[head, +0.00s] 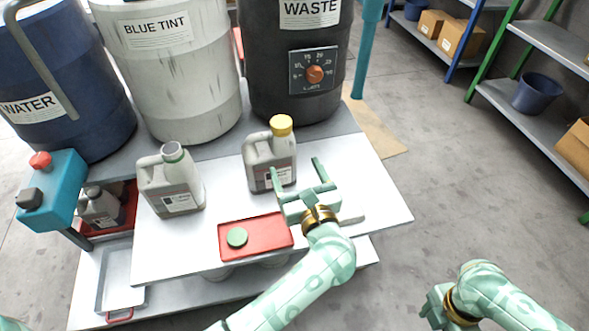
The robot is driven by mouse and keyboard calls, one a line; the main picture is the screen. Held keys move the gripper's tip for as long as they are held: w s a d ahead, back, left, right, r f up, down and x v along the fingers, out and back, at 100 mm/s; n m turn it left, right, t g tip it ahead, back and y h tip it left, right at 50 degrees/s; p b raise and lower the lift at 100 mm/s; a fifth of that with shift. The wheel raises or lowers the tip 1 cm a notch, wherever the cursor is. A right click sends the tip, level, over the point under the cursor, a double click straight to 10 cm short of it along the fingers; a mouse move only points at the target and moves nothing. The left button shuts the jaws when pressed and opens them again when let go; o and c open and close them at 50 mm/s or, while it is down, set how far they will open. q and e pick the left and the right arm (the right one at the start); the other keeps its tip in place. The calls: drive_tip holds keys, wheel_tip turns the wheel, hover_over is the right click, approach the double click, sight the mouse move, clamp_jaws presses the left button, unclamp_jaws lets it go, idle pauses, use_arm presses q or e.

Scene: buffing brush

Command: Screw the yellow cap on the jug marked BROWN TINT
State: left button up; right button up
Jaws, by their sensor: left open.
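The yellow cap (281,125) sits on top of the neck of a grey jug (258,160) standing upright on the white table. I cannot tell whether it is threaded tight. The jug's label is too small to read. My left gripper (298,177) is open and empty, its fingers pointing at the jug from the front right; the left finger overlaps the jug's lower part in the picture, and I cannot tell if they touch. My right gripper (434,306) is low at the bottom right, away from the table; its fingers are not clear.
A second grey jug (170,185) without a visible cap stands to the left. A green cap (237,237) lies on a red tray (267,236) at the front. Drums marked WATER (60,90), BLUE TINT (190,85) and WASTE (275,80) stand behind. The table's right part is clear.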

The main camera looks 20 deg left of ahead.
use_arm(q)
drive_tip(key=shift+s+d, duration=0.35)
idle(0.5)
drive_tip(key=s+d+f+m+t+h, duration=0.1)
drive_tip(key=s+d+m+t+h, duration=0.15)
drive_tip(key=m+h, duration=0.75)
drive_tip(key=s+d+m+t+h, duration=0.2)
drive_tip(key=s+m+t+h, duration=0.15)
drive_tip(key=m, duration=1.25)
drive_tip(key=s+f+m+g+h, duration=0.3)
drive_tip(key=s+f+m+g, duration=0.5)
drive_tip(key=s+f+m, duration=0.45)
drive_tip(key=s+a+f+m+g+y, duration=0.3)
drive_tip(key=s+a+f+m+g, duration=0.35)
drive_tip(key=s+f, duration=0.55)
drive_tip(key=s+a+f+m+g+y, duration=0.3)
drive_tip(key=s+a, duration=0.8)
drive_tip(key=s, duration=0.4)
drive_tip(key=m+g+y, duration=0.1)
drive_tip(key=m+g, duration=0.1)
drive_tip(key=m, duration=0.1)
drive_tip(key=shift+s+a+m+y, duration=0.3)
drive_tip(key=shift+y, duration=0.05)
